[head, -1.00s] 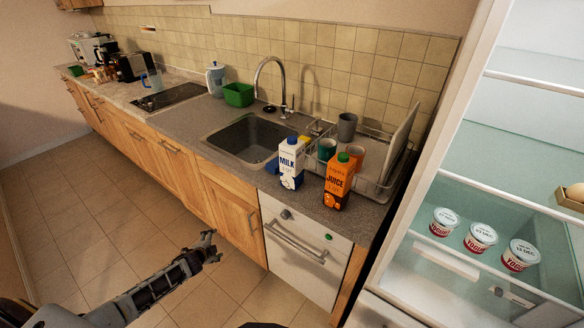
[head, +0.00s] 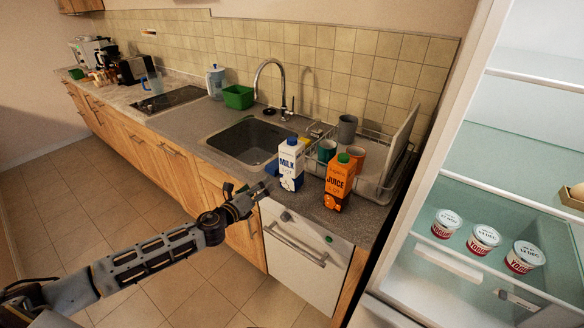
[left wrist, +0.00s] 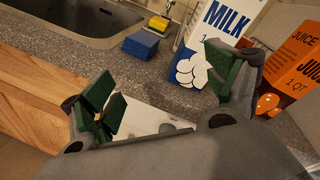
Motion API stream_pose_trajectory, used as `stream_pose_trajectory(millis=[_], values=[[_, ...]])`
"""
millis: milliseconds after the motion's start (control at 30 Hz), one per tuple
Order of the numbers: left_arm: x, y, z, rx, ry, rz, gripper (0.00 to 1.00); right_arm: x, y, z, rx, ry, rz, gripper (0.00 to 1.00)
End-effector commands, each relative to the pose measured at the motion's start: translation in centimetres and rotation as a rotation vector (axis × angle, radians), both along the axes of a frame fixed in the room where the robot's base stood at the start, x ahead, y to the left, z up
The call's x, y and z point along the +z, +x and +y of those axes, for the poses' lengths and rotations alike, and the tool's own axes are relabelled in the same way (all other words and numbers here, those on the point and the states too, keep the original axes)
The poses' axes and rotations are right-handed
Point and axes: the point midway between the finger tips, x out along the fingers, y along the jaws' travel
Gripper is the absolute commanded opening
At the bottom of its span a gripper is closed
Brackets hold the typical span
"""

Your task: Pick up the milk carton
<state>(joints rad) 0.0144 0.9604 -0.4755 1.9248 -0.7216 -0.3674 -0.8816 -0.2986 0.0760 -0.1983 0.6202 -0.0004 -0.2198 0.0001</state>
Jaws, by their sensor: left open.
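The milk carton (head: 290,167), white and blue with a dark blue cap, stands upright on the counter just right of the sink. My left gripper (head: 258,191) is at the counter's front edge, left of the carton and in front of it, apart from it. In the left wrist view, the left gripper's green-padded fingers (left wrist: 168,88) are spread open with nothing between them. The milk carton also shows there (left wrist: 205,45), beyond the right finger, which hides part of it. My right gripper is not in view.
An orange juice carton (head: 338,183) stands close on the milk carton's right. A dish rack with cups (head: 378,187) is behind them. A blue sponge (left wrist: 140,45) lies left of the milk carton near the sink (head: 245,140). An open fridge (head: 440,180) stands at right.

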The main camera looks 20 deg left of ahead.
Motion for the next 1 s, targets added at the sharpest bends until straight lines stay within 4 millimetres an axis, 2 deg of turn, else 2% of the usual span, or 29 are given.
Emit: stream_pose_trajectory(millis=[33, 200, 400, 700, 1000], values=[[1.1, -0.4, -1.1, -0.026, 0.06, -0.033, 0.88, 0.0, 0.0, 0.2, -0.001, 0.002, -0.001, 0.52], [4.0, -1.4, -3.6, -0.083, 0.268, -0.14, 0.88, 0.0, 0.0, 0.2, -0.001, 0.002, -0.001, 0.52], [6.0, -2.1, -5.1, -0.109, 0.48, -0.232, 0.88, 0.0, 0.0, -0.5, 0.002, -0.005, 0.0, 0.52], [6.7, -2.3, -5.5, -0.115, 0.605, -0.278, 0.88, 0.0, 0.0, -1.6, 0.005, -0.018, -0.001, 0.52], [6.7, -2.2, -5.5, -0.115, 0.603, -0.277, 0.88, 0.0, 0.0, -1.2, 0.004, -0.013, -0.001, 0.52]])
